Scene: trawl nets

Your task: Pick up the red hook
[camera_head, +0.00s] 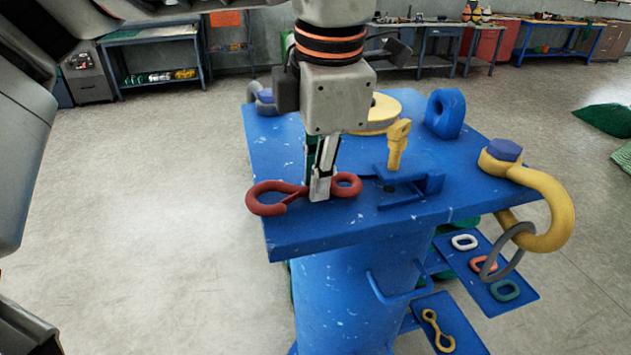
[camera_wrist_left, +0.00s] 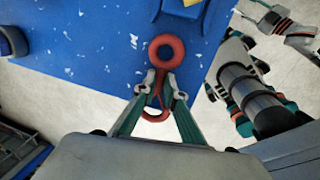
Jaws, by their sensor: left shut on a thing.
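The red hook (camera_head: 275,200) lies at the front left edge of the blue table top (camera_head: 262,140). Its round eye is to the right and its hook end is to the left, near the table's edge. My left gripper (camera_head: 320,195) points down from above and is shut on the hook's middle, between eye and hook end. In the left wrist view, the fingertips (camera_wrist_left: 160,90) close on the shank of the red hook (camera_wrist_left: 166,46), with the eye beyond them. I cannot tell whether the hook is clear of the table.
A yellow eye pin (camera_head: 398,143) stands in a blue bracket (camera_head: 420,188) right of the hook. A blue ring (camera_head: 445,113) stands behind. A large yellow shackle (camera_head: 545,205) hangs at the right corner. Lower blue shelves hold links (camera_head: 464,242) and a small yellow hook (camera_head: 437,330).

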